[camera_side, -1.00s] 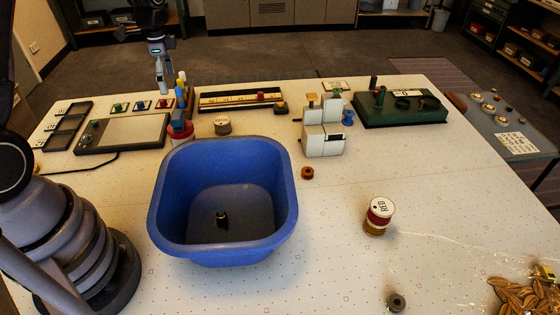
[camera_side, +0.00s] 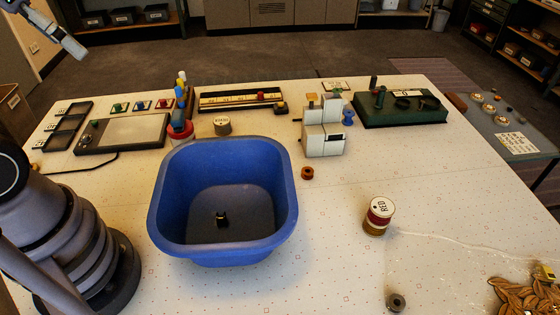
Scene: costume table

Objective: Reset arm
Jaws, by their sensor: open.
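A blue bin (camera_side: 279,225) with a small black piece (camera_side: 221,219) inside stands mid-table. Right of it are white blocks (camera_side: 323,141), a brown ring (camera_side: 307,173) and a RED-labelled spool (camera_side: 378,215). A green board (camera_side: 400,115) lies at the back right.

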